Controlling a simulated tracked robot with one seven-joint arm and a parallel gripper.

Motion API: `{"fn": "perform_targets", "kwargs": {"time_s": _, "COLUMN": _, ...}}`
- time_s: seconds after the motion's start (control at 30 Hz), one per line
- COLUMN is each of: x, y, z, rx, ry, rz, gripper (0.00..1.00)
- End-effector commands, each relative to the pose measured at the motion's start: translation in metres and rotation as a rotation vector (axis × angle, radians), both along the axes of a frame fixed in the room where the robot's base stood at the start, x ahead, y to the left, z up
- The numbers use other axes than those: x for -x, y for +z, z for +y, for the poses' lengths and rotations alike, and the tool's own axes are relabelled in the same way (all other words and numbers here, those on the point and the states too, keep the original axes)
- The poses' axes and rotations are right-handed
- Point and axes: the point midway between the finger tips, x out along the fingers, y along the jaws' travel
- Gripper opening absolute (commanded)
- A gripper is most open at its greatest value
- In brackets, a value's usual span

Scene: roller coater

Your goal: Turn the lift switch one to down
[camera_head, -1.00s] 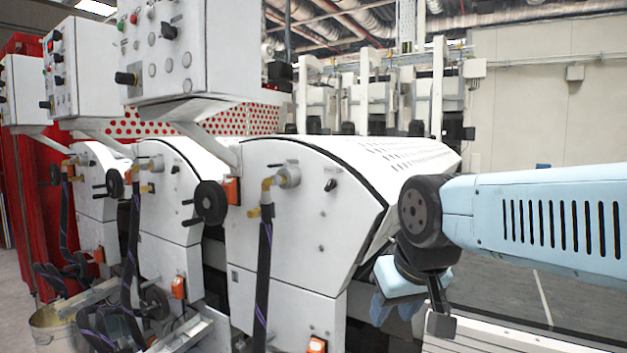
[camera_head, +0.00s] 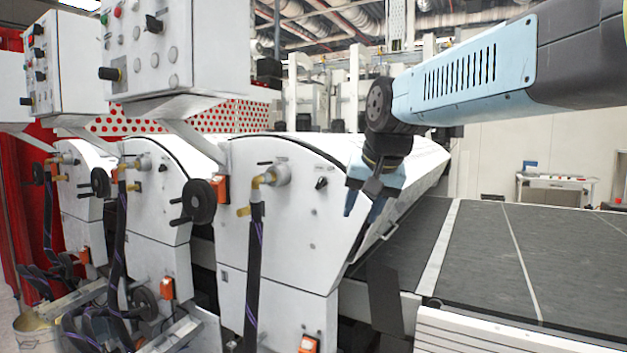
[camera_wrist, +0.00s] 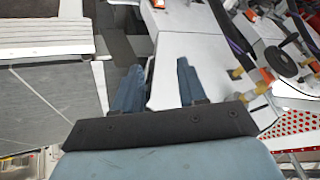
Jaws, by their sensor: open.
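A small black rotary switch (camera_head: 321,183) sits on the white end panel of the nearest coater unit (camera_head: 290,215). A larger black knob (camera_head: 110,74) sticks out from the control box (camera_head: 190,50) above. No label is readable, so I cannot tell which one is lift switch one. My gripper (camera_head: 363,205) is open and empty, pointing down beside the right edge of the nearest unit, right of the small switch and apart from it. In the wrist view its two blue fingers (camera_wrist: 158,72) stand apart with nothing between them; a white housing lies beyond.
A hose fitting (camera_head: 265,180) with a black hose stands left of the small switch. A black handwheel (camera_head: 199,201) and orange boxes (camera_head: 221,190) sit further left. A dark conveyor belt (camera_head: 500,245) fills the right. Open air lies before the end panel.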

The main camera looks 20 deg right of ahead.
Motion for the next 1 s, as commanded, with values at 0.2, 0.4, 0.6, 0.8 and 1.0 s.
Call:
{"fn": "perform_targets", "kwargs": {"time_s": 0.2, "x": -0.071, "y": 0.053, "z": -0.003, "rx": -0.113, "ry": -0.155, "rz": -0.022, "gripper": 0.41}}
{"fn": "perform_targets", "kwargs": {"time_s": 0.4, "x": -0.132, "y": 0.093, "z": -0.006, "rx": -0.212, "ry": -0.292, "rz": -0.042, "gripper": 0.41}}
{"fn": "perform_targets", "kwargs": {"time_s": 0.6, "x": -0.174, "y": 0.117, "z": -0.008, "rx": -0.282, "ry": -0.39, "rz": -0.056, "gripper": 0.41}}
{"fn": "perform_targets", "kwargs": {"time_s": 0.8, "x": -0.191, "y": 0.125, "z": -0.008, "rx": -0.311, "ry": -0.428, "rz": -0.061, "gripper": 0.41}}
{"fn": "perform_targets", "kwargs": {"time_s": 1.0, "x": -0.202, "y": 0.111, "z": -0.007, "rx": -0.313, "ry": -0.432, "rz": -0.06, "gripper": 0.41}}
